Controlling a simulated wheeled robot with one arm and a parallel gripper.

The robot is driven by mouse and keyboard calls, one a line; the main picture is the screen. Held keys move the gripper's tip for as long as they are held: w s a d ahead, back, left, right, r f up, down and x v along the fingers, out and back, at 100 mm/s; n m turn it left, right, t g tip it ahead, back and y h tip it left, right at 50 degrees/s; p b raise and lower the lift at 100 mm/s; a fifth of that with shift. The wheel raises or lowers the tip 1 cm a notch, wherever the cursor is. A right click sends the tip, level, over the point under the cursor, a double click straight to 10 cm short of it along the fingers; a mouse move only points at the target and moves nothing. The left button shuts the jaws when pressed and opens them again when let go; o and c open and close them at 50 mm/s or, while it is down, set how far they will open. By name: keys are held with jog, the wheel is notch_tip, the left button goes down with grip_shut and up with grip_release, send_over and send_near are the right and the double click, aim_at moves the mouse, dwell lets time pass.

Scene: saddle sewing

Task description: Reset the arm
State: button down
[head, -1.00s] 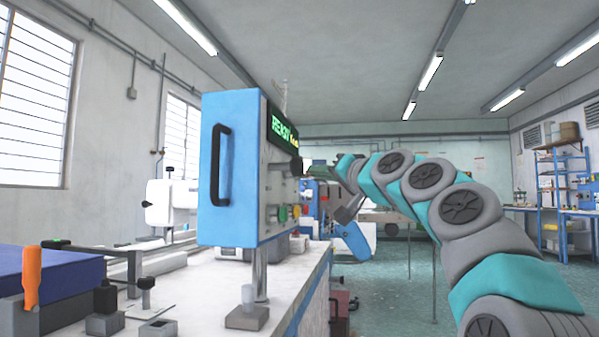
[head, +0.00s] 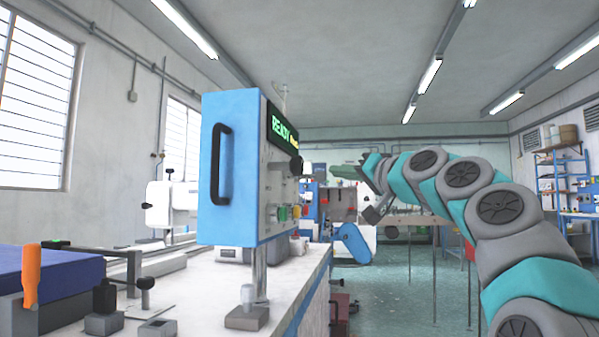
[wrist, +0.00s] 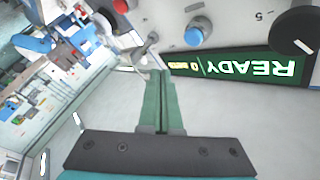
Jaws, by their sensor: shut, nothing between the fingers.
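My gripper (head: 340,171) is at the end of my grey and teal arm, in the air to the right of the blue control box (head: 228,170). Its green fingers also show in the wrist view (wrist: 160,100), lying side by side with nothing between them; the gripper is shut and empty. In the wrist view the box's panel fills the upper right, with a green READY display (wrist: 240,67), a blue button (wrist: 197,33) and a black knob (wrist: 297,30). The gripper tip appears clear of the panel, though the exact gap is hard to tell.
The box stands on a post above a white workbench (head: 200,285). A blue block (head: 60,275) and an orange handle (head: 31,275) are at the left. Blue shelving (head: 562,185) stands far right. The floor (head: 400,300) between bench and arm is open.

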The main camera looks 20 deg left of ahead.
jog(key=shift+f, duration=0.15)
jog(key=s+d+f+g+h+p, duration=0.1)
jog(key=s+d+f+g+h, duration=0.2)
jog(key=f, duration=0.7)
jog(key=s+d+f+m+h+p, duration=0.1)
jog(key=s+d+f+h, duration=0.35)
jog(key=f, duration=0.65)
jog(key=s+d+f+g+h, duration=0.2)
jog(key=s+d+f, duration=0.3)
jog(key=f, duration=0.5)
jog(key=s+d+f+m+g+h+p, duration=0.1)
jog(key=s+d+f+g+h, duration=0.2)
jog(key=s+d+f, duration=0.9)
jog(key=s+d+f+m+g+h+p, duration=0.1)
jog(key=s+d+f+g+h, duration=0.3)
jog(key=s+d+f, duration=0.8)
jog(key=s+m, duration=0.1)
jog(key=s, duration=0.5)
jog(key=shift+s+f, duration=0.3)
jog(key=shift+f, duration=0.05)
